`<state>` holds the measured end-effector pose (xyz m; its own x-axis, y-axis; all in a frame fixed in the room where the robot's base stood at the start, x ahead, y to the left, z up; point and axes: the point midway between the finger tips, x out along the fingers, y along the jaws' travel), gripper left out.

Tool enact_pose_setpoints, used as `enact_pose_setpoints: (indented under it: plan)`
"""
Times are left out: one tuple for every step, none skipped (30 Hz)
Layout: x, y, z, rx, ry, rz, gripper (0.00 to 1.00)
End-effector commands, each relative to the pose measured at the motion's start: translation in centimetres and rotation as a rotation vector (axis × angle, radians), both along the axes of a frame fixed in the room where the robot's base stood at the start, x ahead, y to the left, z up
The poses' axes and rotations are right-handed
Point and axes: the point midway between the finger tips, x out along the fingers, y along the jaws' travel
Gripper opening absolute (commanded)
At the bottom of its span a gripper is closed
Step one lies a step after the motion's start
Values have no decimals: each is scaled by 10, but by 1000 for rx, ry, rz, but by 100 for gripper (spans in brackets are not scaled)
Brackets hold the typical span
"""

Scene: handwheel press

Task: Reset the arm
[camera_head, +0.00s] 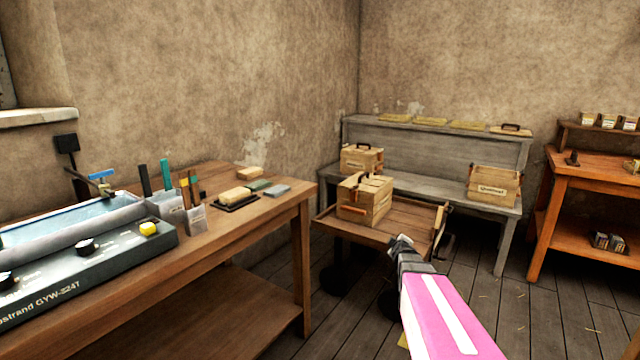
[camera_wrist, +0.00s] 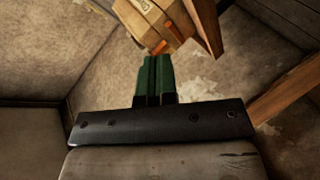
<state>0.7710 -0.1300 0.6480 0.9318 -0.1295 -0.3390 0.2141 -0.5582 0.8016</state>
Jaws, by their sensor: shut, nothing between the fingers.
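My gripper (camera_head: 402,243) is at the end of my pink and white arm, in the lower middle of the head view. It stands in front of a low wooden tray table (camera_head: 392,230) that carries a wooden crate (camera_head: 364,200) with a handle. In the wrist view, the green fingers of my gripper (camera_wrist: 154,62) are together with nothing between them. A wooden crate with an orange handle (camera_wrist: 155,22) shows beyond the fingertips. My gripper looks apart from it.
A workbench (camera_head: 255,213) at left holds a grey machine (camera_head: 95,250), tools and blocks. A grey shelf bench (camera_head: 435,190) with more crates stands along the back wall. An orange-brown table (camera_head: 565,180) stands at right. Plank floor (camera_head: 540,310) is open between.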

Motion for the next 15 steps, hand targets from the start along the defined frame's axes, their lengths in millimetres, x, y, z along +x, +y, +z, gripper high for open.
enact_pose_setpoints:
  plan:
    - [-20,20,-8,84,69,19,0]
    - [-28,30,-14,136,114,23,0]
    - [-41,43,-22,203,177,23,0]
    - [-51,52,-27,251,225,18,0]
    - [-62,60,-33,296,276,10,0]
    - [-77,71,-40,354,344,-8,0]
    - [-89,78,-45,395,397,-26,0]
    - [-102,85,-49,434,448,-50,0]
    - [-119,94,-55,481,519,-85,0]
    - [-132,100,-59,515,570,-118,0]
    - [-146,105,-63,544,622,-154,0]
    - [-164,110,-67,581,688,-209,0]
    - [-178,115,-69,605,737,-254,0]
    - [-192,118,-71,624,781,-300,0]
    - [-210,122,-74,645,836,-364,0]
